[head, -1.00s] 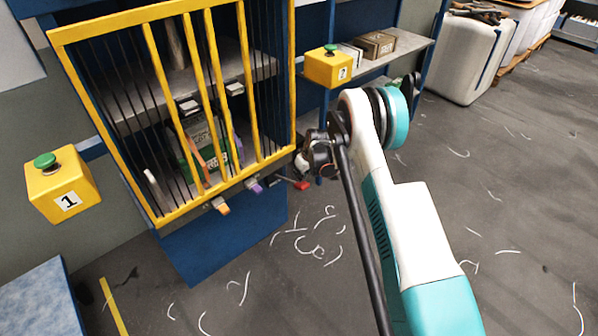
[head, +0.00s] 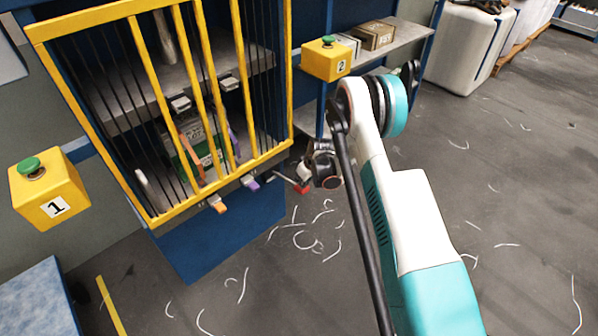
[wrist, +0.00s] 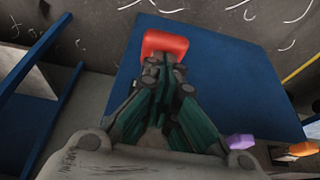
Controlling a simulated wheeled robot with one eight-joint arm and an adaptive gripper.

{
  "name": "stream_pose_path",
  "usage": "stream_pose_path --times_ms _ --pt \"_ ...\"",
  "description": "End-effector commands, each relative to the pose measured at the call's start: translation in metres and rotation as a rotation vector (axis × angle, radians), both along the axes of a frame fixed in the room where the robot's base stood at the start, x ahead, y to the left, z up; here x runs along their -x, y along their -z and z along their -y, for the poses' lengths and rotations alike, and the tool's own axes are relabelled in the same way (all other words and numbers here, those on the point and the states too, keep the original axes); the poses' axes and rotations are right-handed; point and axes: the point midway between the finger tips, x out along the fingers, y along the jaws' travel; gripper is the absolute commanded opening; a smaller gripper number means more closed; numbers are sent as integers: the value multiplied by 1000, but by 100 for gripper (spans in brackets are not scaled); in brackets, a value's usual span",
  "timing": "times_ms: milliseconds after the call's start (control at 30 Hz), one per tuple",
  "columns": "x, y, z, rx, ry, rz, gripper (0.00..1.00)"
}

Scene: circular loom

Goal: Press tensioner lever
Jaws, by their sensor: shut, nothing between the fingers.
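The tensioner lever has a red end (head: 303,189) and juts from the lower right side of the caged loom, sloping down toward its tip. In the wrist view the red end (wrist: 166,44) lies just beyond my fingertips. My gripper (wrist: 165,66) is shut and empty, its fingertips at the near edge of the red end and seemingly touching it. In the head view my gripper (head: 322,168) is above and right of the red end. The exact contact is hard to tell, and most of the lever's arm is hidden in the wrist view.
The loom has a yellow barred guard (head: 146,120) and a blue base (head: 225,240). An orange tab (head: 217,204) and a purple tab (head: 250,182) stick out along its lower edge. Button box 2 (head: 325,62) stands behind my gripper. The floor to the right is open, with scattered strands.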

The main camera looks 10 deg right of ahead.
Motion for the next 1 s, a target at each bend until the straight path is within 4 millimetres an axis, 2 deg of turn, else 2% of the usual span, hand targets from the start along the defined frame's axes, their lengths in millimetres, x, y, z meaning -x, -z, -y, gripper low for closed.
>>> stream_pose_path --times_ms 300,500,700,1000 --pt "13 53 5 0 1 -1 0" --pt "17 78 7 0 1 -1 0" --pt "18 92 8 0 1 -1 0" --pt "18 97 8 1 1 -2 0"
